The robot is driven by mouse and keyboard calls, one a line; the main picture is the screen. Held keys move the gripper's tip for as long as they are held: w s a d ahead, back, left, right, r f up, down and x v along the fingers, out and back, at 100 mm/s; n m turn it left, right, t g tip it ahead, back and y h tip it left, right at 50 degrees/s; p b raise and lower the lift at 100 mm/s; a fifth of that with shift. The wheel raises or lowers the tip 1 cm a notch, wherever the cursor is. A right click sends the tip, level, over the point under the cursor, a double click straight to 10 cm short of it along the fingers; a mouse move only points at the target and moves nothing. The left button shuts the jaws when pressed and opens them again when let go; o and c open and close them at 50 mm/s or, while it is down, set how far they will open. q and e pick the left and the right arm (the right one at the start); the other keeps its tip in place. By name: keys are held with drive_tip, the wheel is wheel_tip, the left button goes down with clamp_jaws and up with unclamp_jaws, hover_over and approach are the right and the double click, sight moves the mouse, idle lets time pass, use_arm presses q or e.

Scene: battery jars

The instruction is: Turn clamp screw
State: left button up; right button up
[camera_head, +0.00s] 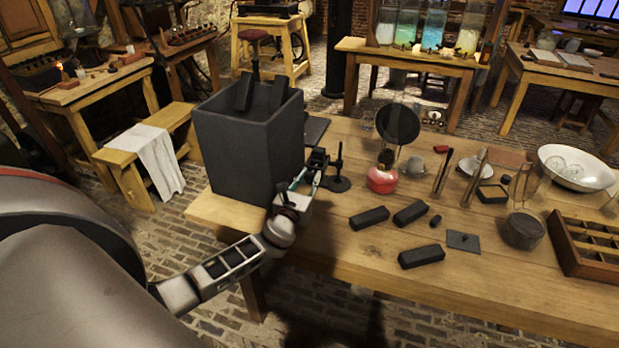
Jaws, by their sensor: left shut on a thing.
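My left gripper (317,168) reaches in from the left over the table's near-left part. It is beside the right wall of a big dark grey box and just left of a small black stand (338,170) with an upright rod and a round base. Its fingers are shut on a small part at the stand's left side, which looks to be the clamp screw. The fingers mostly hide it, so its shape and turn cannot be told. My right gripper is not in view.
The open dark grey box (245,150) holds dark slabs. Several black blocks (421,256) lie on the wooden table (300,238). Right of the stand are a red-based glass lamp (382,180), a round dark disc (398,123), a white bowl (590,172) and a compartmented wooden tray (570,262).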

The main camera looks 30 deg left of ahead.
use_arm(q)
drive_tip(key=o, duration=1.1)
drive_tip(key=shift+o, duration=0.2)
drive_tip(key=v, duration=1.2)
